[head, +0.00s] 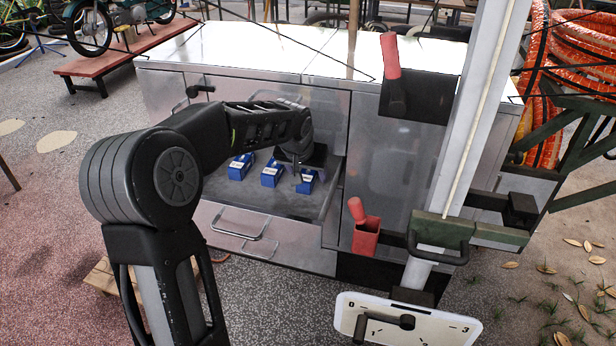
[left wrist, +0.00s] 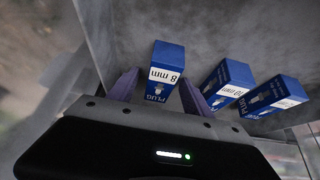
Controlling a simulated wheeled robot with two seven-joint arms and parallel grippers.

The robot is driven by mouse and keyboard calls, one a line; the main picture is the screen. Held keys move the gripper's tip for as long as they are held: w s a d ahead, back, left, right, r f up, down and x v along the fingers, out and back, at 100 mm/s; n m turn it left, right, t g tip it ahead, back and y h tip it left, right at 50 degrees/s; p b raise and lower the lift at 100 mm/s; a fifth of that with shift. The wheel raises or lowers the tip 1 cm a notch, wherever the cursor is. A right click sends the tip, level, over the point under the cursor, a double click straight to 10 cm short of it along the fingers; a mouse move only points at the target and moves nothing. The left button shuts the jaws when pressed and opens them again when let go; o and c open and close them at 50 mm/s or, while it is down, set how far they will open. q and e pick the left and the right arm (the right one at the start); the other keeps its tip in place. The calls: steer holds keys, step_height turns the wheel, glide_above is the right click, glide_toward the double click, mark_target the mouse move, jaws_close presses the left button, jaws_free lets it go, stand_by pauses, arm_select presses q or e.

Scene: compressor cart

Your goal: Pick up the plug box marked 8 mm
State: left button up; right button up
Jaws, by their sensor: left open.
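The plug box marked 8 mm (left wrist: 166,68) is blue with a white label, and in the left wrist view it stands between the two purple fingers of my left gripper (left wrist: 160,82). The fingers are apart, one on each side of the box; I cannot tell whether either touches it. In the head view my left gripper (head: 297,170) reaches down into the open drawer at the rightmost blue box (head: 305,184), partly covering it. My right gripper does not show.
The box marked 10 mm (left wrist: 228,82) and another blue box (left wrist: 275,95) stand beside it. The open drawer (head: 255,200) of the metal cart (head: 310,240) has low walls close around the boxes. A pale post (head: 462,130) rises at right.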

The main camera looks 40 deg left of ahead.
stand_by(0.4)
arm_select(q)
jaws_close()
stand_by(0.4)
